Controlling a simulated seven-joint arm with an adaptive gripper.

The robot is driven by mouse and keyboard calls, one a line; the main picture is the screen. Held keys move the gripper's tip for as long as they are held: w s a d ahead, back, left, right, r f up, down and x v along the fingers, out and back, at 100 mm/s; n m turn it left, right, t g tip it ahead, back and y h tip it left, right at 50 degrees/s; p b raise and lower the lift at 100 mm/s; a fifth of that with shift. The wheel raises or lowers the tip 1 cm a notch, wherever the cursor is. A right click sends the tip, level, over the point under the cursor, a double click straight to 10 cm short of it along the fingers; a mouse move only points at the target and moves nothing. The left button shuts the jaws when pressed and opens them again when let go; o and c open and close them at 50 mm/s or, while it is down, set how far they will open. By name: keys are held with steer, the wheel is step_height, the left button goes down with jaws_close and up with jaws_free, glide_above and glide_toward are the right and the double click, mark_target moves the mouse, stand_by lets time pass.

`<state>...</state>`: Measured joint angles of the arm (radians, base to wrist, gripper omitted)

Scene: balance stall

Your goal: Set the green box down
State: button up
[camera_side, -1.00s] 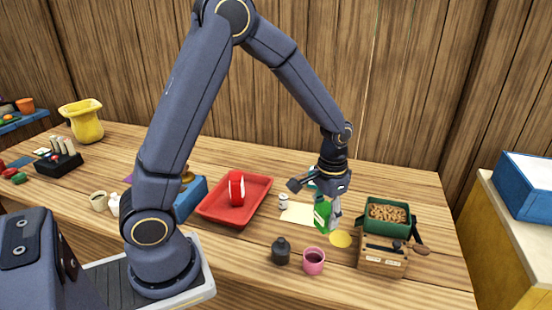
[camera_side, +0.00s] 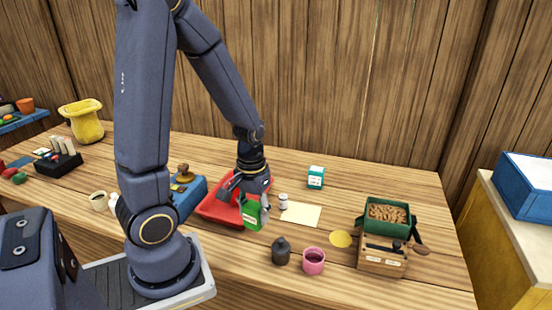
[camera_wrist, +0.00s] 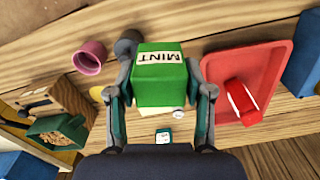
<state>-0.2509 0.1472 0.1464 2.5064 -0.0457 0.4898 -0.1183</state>
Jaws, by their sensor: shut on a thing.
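My gripper (camera_side: 252,196) is shut on the green box (camera_side: 252,215), which has a white label reading MINT. In the wrist view the green box (camera_wrist: 160,85) sits between the two fingers (camera_wrist: 162,98), its label toward the upper side. In the side view the box is at the right edge of the red tray (camera_side: 208,208). I cannot tell whether it touches anything below. My arm hides part of the tray. The wrist view shows the tray (camera_wrist: 225,62) to the right of the box, with a red object with a white face (camera_wrist: 242,102) in it.
A cream sheet (camera_side: 302,214), a small white jar (camera_side: 283,201) and a teal-and-white box (camera_side: 316,177) are right of the gripper.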

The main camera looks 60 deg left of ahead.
steer(key=w+a+f, duration=0.1)
steer(key=w+f, duration=0.1)
steer(key=w, duration=0.2)
steer(key=w+a+f, duration=0.1)
steer(key=w+f, duration=0.2)
steer(key=w, duration=0.1)
steer(key=w+a+f, duration=0.1)
steer(key=w+f, duration=0.2)
steer(key=shift+w, duration=0.4)
steer(key=shift+w+a+f, duration=0.2)
steer(key=shift+w+f, duration=0.25)
steer(key=shift+w+a+f, duration=0.1)
steer(key=shift+w+f, duration=0.15)
steer(key=shift+f, duration=0.7)
steer(key=shift+w+a+f, duration=0.1)
steer(key=shift+w+f, duration=0.1)
steer(key=shift+f, duration=0.7)
steer(key=shift+d+f, duration=0.1)
steer(key=shift+f, duration=0.05)
steer(key=o, duration=1.2)
steer(key=shift+f, duration=0.1)
